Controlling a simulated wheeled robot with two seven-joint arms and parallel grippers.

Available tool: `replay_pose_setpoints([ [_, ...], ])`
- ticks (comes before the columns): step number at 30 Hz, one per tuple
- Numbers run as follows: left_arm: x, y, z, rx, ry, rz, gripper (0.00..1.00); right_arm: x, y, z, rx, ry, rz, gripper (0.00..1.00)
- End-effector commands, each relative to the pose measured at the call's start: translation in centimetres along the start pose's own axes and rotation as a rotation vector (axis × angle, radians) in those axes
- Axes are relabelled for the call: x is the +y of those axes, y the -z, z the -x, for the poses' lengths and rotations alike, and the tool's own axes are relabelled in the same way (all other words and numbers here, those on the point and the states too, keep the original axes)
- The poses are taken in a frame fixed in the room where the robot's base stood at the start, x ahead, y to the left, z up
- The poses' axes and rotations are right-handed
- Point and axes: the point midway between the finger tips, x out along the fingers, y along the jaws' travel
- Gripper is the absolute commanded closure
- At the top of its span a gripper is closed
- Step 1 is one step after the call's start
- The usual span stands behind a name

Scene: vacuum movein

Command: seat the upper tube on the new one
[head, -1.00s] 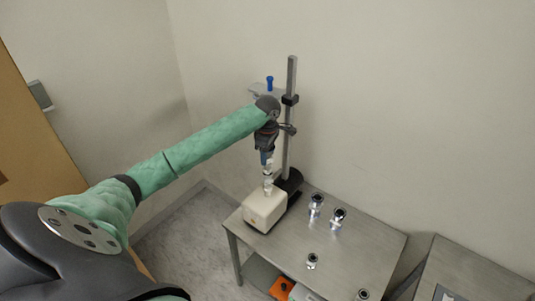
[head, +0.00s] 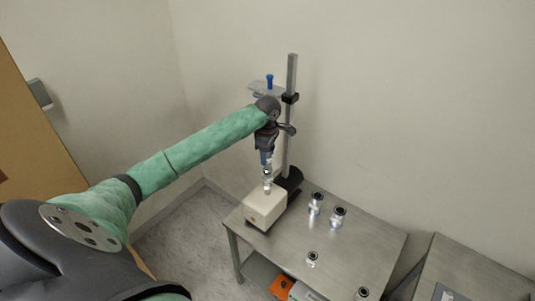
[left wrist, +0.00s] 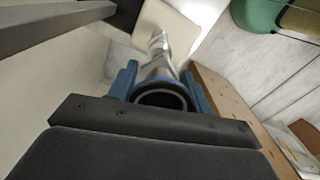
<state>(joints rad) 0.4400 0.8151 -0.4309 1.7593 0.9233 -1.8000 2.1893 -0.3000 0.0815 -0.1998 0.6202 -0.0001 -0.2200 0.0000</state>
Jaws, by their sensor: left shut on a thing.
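My left gripper (head: 267,157) points down over the cream box and is shut on the upper tube (head: 267,172), a shiny metal piece that hangs below the fingers. In the left wrist view its blue fingers (left wrist: 165,88) grip the tube's dark-rimmed end (left wrist: 160,98). The new tube (head: 267,187) is a small pale fitting that stands upright on the cream box (head: 262,210), right below the held tube. The two look in line and very close; I cannot tell whether they touch. My right gripper is not in view.
A grey stand post (head: 291,120) with a clamp rises just right of my gripper, and a plate with a blue knob (head: 269,82) is above it. Several metal fittings (head: 338,217) stand on the steel table (head: 365,240). An orange item (head: 282,287) is on its lower shelf.

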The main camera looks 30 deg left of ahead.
Motion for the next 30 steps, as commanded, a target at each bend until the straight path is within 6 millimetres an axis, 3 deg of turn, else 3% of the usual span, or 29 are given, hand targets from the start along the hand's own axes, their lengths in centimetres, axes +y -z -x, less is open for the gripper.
replay_pose_setpoints([
  [3, 0.0, 0.0, 0.1, 0.0, -0.001, 0.0, 0.76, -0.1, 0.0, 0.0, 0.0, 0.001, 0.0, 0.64],
  [4, 0.0, 0.0, 0.1, 0.0, -0.001, 0.0, 0.49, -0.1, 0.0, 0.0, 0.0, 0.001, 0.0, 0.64],
  [8, 0.0, 0.0, 0.1, 0.0, -0.001, 0.0, 0.25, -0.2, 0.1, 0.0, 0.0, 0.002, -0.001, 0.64],
  [20, 0.1, 0.0, 0.6, -0.001, -0.002, 0.0, 0.25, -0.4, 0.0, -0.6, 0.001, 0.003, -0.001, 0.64],
  [30, 0.1, 0.0, 5.5, -0.001, -0.005, 0.0, 0.25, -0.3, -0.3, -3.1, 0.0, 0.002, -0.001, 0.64],
])
